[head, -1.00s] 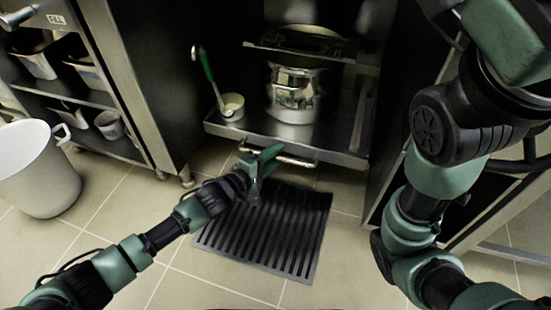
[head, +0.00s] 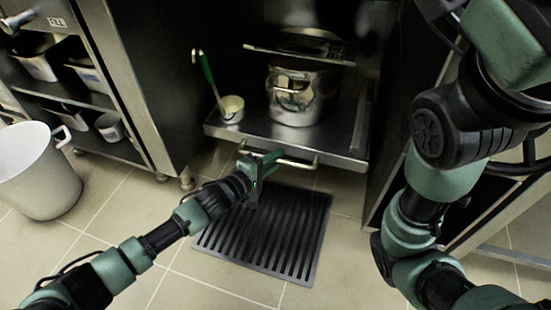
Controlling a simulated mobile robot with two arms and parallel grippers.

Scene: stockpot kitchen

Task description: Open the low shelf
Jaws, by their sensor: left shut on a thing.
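The low shelf (head: 260,130) is a metal pull-out tray in the dark cabinet, with a metal bar handle (head: 297,163) along its front edge. It stands somewhat out of the cabinet. My left gripper (head: 262,165) is at the left part of the handle and shut on it; the fingers partly hide the bar. A shiny stockpot (head: 302,97) stands on the shelf, and a small white cup (head: 232,108) with a green-handled ladle (head: 207,70) stands at its left. My right arm fills the right side of the view; its gripper is out of the picture.
A black slatted floor mat (head: 268,235) lies below the shelf front. A white bucket (head: 38,175) stands on the floor at left, near a rack with containers (head: 85,78). An upper metal shelf (head: 300,52) sits over the stockpot. Tiled floor is free around the mat.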

